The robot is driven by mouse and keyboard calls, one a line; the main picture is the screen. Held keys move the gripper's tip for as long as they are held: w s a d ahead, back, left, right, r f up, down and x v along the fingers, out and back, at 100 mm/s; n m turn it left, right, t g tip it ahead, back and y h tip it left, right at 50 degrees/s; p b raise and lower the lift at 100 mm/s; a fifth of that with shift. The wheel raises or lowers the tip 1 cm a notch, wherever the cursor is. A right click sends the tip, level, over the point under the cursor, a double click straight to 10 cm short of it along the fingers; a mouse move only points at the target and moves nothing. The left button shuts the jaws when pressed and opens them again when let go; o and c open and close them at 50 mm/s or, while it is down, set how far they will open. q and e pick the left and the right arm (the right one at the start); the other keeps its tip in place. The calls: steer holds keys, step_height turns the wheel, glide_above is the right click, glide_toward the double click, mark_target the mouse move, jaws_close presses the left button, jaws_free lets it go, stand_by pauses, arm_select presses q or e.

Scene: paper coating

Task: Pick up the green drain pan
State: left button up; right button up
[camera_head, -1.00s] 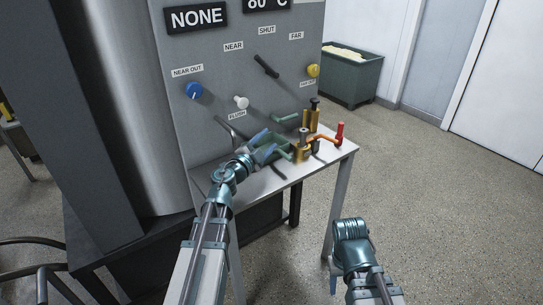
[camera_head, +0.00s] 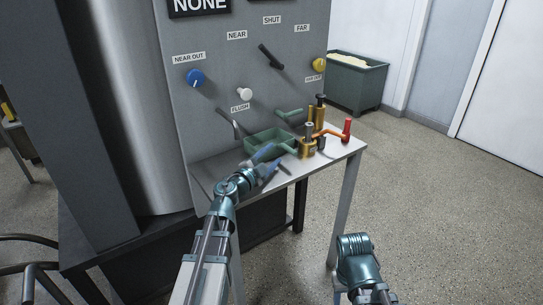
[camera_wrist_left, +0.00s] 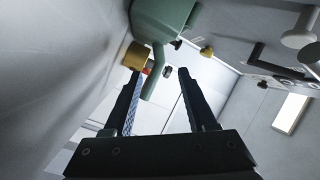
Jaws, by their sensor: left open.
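The green drain pan (camera_head: 262,138) stands on the small grey table against the panel. It has a bar handle at its back right and another green bar (camera_head: 287,146) at its front right. My left gripper (camera_head: 273,161) is open and empty just in front of the pan, at the near table edge. In the left wrist view, the pan (camera_wrist_left: 168,18) is at the top. Its green bar (camera_wrist_left: 153,72) reaches down to between the open fingertips (camera_wrist_left: 159,84), with no contact visible. My right gripper hangs low at the right, mostly hidden by its wrist.
A white knob (camera_head: 245,93) and a blue knob (camera_head: 195,78) stick out from the panel above. The floor at right is clear.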

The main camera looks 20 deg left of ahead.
mark_target(281, 147)
arm_select(q)
steer(key=shift+w, duration=0.15)
steer(key=x, duration=0.7)
steer(key=shift+w+f, duration=0.1)
steer(key=shift+w, duration=0.05)
jaws_close()
stand_by(1.3)
